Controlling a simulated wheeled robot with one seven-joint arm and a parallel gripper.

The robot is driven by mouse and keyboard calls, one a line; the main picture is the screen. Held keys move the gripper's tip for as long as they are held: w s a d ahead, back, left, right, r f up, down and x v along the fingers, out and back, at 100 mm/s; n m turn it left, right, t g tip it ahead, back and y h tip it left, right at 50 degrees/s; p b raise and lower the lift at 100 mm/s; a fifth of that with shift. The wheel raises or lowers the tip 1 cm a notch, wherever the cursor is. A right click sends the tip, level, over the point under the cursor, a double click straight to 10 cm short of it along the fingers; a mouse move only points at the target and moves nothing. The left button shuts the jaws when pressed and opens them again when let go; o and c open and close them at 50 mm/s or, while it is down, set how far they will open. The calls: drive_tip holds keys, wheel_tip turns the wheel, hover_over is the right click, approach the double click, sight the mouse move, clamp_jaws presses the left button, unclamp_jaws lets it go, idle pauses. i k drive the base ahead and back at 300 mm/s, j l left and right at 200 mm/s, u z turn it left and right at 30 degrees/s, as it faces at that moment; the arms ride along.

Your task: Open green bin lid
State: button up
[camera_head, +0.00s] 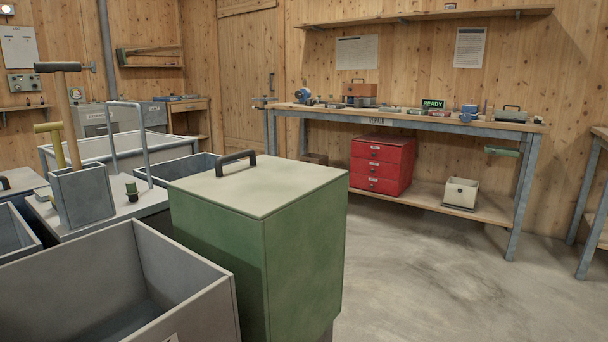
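The green bin (268,262) stands upright in the middle foreground, with a large green front and side. Its pale beige lid (262,188) lies flat on top and looks shut. A dark lid handle (236,161) stands up near the lid's back left edge. The bin's interior is hidden under the lid. My gripper is not in this view.
An open grey bin (222,318) stands close at the green bin's left. A grey holder (84,197) with upright tools is behind it. A workbench (400,121) with a red drawer cabinet (381,165) lines the back wall. The concrete floor (440,275) at right is clear.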

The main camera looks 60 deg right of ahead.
sight(257, 187)
drive_tip(key=z, duration=1.7)
drive_tip(key=i+l+u, duration=0.25)
drive_tip(key=l, duration=0.2)
drive_tip(key=k+j, duration=0.05)
